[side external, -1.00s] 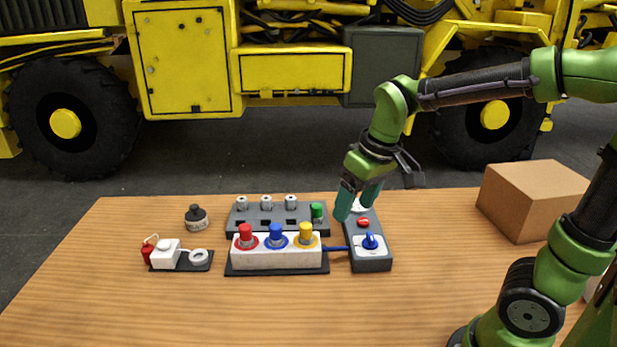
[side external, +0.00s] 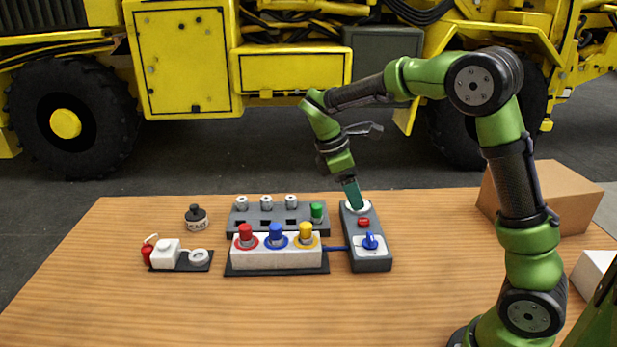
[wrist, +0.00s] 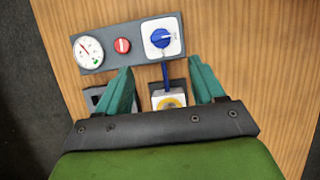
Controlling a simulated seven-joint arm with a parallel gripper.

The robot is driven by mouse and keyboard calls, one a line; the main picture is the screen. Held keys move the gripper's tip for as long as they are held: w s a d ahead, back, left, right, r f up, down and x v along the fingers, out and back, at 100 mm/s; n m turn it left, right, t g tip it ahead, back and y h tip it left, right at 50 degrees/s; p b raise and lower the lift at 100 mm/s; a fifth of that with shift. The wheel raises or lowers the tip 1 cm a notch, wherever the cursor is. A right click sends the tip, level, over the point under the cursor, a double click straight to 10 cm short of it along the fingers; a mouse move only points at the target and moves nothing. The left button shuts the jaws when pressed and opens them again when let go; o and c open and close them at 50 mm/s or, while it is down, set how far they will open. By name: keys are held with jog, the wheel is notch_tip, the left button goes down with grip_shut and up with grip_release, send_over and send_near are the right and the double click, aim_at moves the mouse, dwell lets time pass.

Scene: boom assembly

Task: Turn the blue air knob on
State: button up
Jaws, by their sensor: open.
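The blue air knob (side external: 370,241) sits on a white plate at the near end of a grey control box (side external: 372,265). In the wrist view the blue knob (wrist: 161,38) is at the top, ahead of my fingers, with its pointer slanted. The same box carries a red button (side external: 363,222) and a round white gauge (wrist: 88,50). My gripper (side external: 353,195) is above the far end of the box, pointing down, near the gauge. In the wrist view its teal fingers (wrist: 160,80) are spread with nothing held between them. They are apart from the knob.
A white block with red, blue and yellow knobs (side external: 276,256) stands left of the box, joined by a blue hose (side external: 337,248). A grey rack (side external: 265,216) is behind it. A cardboard box (side external: 560,205) is at right. The front of the wooden table is clear.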

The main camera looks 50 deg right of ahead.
aim_at(371, 236)
jog(key=x, duration=1.2)
jog(key=shift+f, duration=0.3)
jog(key=c, duration=1.1)
jog(key=shift+o, duration=0.2)
